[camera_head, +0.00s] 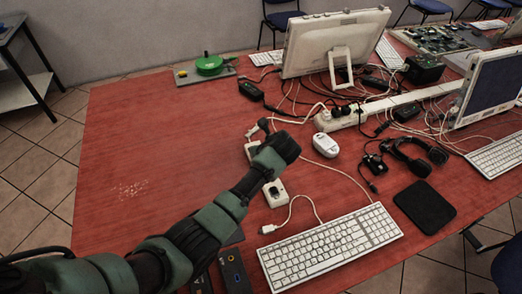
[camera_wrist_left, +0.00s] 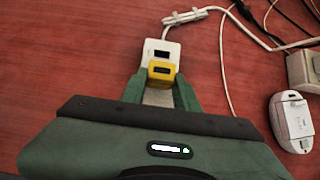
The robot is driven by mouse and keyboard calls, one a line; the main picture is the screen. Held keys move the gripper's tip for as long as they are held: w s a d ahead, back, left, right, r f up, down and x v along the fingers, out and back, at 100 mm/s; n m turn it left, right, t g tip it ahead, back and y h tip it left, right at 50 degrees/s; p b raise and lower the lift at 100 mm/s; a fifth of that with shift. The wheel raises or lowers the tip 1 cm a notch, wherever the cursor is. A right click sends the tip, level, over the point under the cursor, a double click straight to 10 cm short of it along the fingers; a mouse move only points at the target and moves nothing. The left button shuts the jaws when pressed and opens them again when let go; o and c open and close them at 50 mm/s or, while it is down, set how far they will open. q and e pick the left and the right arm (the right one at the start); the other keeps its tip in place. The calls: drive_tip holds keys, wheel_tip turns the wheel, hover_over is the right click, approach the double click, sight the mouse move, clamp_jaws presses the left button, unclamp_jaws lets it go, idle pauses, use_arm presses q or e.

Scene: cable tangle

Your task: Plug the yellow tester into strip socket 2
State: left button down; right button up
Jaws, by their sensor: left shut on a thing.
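The yellow tester (camera_wrist_left: 162,72) is between the fingers of my left gripper (camera_wrist_left: 160,88), which is shut on it. Just beyond it in the left wrist view is a white power strip (camera_wrist_left: 153,46) with a dark socket opening showing. The tester overlaps the strip in this view; I cannot tell whether it is seated in a socket or above it. In the head view my left arm and hand (camera_head: 273,155) cover the middle of the strip (camera_head: 276,195), whose near end shows one socket. The tester is hidden there. My right gripper is not in view.
A white mouse (camera_head: 326,145) lies right of the strip, and a keyboard (camera_head: 330,246) is in front. Loose cables, a headset (camera_head: 415,155) and a monitor (camera_head: 332,45) are farther right and back. The red table (camera_head: 150,150) is mostly clear at left.

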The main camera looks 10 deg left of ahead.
use_arm(q)
drive_tip(key=shift+s+f, duration=0.1)
drive_tip(key=shift+f, duration=0.15)
drive_tip(key=c, duration=1)
unclamp_jaws()
drive_tip(key=shift+o, duration=0.2)
drive_tip(key=shift+v, duration=3.85)
